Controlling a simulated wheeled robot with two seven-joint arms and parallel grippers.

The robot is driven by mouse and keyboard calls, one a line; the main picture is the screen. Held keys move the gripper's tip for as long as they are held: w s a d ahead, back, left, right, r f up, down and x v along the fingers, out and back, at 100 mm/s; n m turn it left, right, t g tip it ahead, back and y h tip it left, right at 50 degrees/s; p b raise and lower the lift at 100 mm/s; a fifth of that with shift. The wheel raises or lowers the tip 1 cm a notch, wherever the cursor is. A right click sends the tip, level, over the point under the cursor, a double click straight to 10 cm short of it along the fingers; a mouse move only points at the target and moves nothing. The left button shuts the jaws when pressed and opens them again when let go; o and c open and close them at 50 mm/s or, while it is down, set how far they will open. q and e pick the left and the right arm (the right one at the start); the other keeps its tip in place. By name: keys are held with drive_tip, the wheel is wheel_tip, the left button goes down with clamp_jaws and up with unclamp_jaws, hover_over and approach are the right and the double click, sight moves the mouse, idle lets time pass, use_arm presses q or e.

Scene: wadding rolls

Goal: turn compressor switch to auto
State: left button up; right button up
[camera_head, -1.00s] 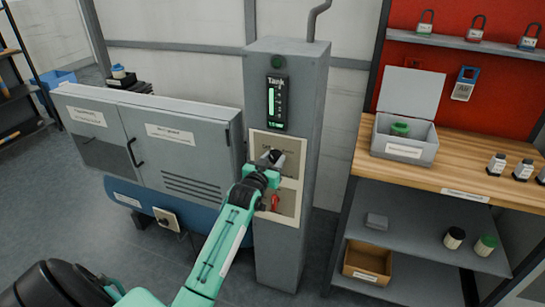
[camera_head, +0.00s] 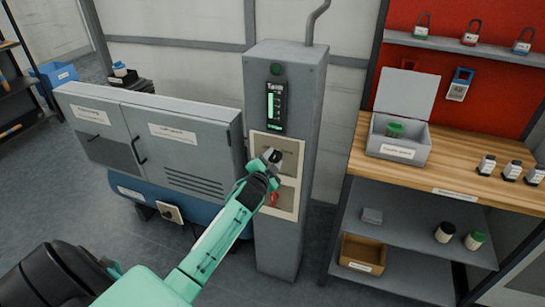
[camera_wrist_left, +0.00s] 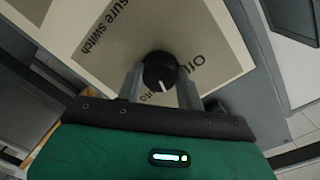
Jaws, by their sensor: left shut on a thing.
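The compressor switch is a round black knob (camera_wrist_left: 160,72) with a white pointer line. It sits on a cream plate (camera_wrist_left: 205,55) whose printed words read partly "sure switch" and "O…". In the wrist view my left gripper (camera_wrist_left: 160,88) has a finger on each side of the knob and is shut on it. The pointer line runs toward the gripper's body. In the head view the left gripper (camera_head: 272,157) is at the plate (camera_head: 291,150) on the grey column (camera_head: 285,240), and hides most of the knob. My right gripper is not in view.
A red lever (camera_head: 275,199) is low on the column panel, just below the gripper. A lit tank gauge (camera_head: 276,106) is above. A grey cabinet (camera_head: 180,150) stands close on the left. A wooden bench (camera_head: 465,180) with a grey box (camera_head: 398,148) stands right.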

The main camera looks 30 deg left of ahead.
use_arm(q)
drive_tip(key=m+p, duration=0.1)
drive_tip(key=m, duration=0.3)
drive_tip(key=shift+m, duration=0.4)
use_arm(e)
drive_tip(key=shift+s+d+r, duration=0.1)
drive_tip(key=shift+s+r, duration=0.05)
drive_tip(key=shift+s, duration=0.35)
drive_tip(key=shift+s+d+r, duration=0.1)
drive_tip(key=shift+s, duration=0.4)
use_arm(q)
drive_tip(key=shift+y, duration=0.3)
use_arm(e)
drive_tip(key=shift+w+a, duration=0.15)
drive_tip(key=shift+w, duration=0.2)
